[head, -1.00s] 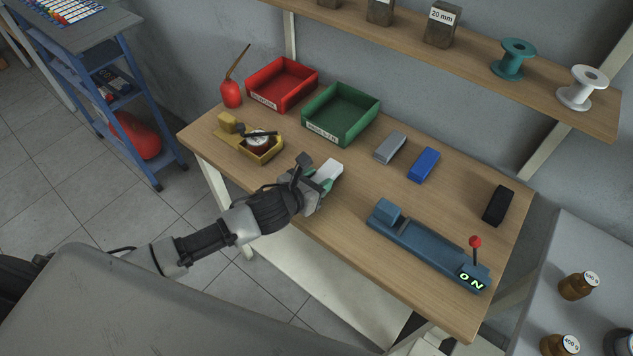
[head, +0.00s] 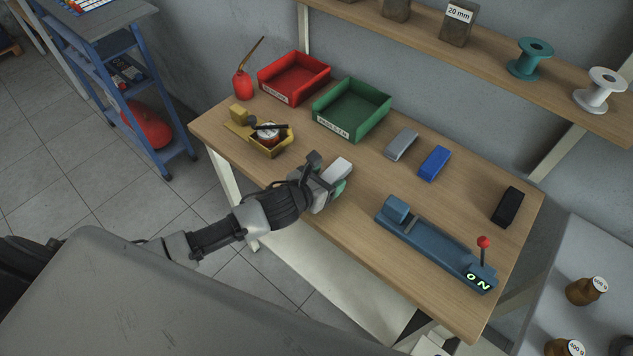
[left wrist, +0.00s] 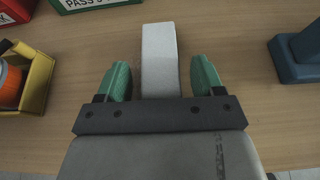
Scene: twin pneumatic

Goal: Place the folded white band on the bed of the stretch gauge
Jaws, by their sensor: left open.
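The folded white band (head: 338,168) lies on the wooden table, near its front edge, left of the stretch gauge. My left gripper (head: 332,184) is at the band with its green fingers open. In the left wrist view the band (left wrist: 160,50) lies between the two fingers of my left gripper (left wrist: 160,78), with a gap on each side. The blue stretch gauge (head: 430,247) stands at the front right of the table, with a raised block, a red-knobbed lever and a lit "ON" display. Its bed shows no band. My right gripper is out of view.
Grey (head: 402,145), blue (head: 434,163) and black (head: 507,206) bands lie farther back. A green bin (head: 352,110), a red bin (head: 293,78), a yellow holder (head: 268,142) and a red oil can (head: 243,86) stand at left. Table between white band and gauge is clear.

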